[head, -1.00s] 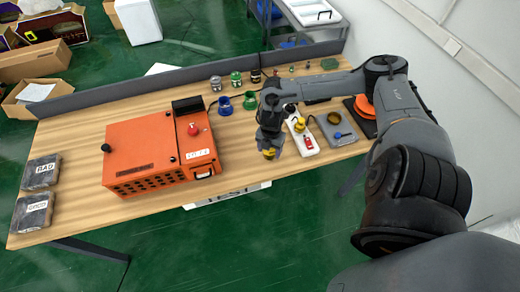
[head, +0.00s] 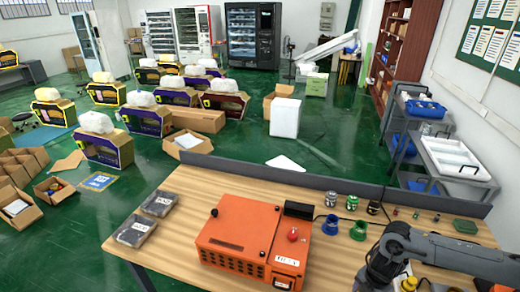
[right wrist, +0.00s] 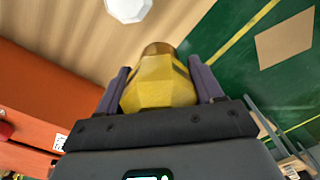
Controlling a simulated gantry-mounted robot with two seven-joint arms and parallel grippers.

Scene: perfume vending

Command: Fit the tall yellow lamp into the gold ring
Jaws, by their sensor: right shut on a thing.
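In the right wrist view, my right gripper (right wrist: 157,78) is shut on the yellow lamp (right wrist: 160,95), a faceted yellow body with a brownish far end, held between the two fingers. In the head view my right arm reaches in from the right and its gripper is cut off by the lower edge. A yellow piece (head: 408,284) shows beside the wrist there; I cannot tell whether it is the held lamp. The gold ring is not visible in either current view. My left gripper is not in view.
An orange machine (head: 240,235) stands on the wooden table (head: 175,250). Blue (head: 332,225) and green (head: 358,230) rings and small jars (head: 331,199) stand right of it, near the table's back barrier (head: 290,177). A white faceted object (right wrist: 128,8) tops the wrist view.

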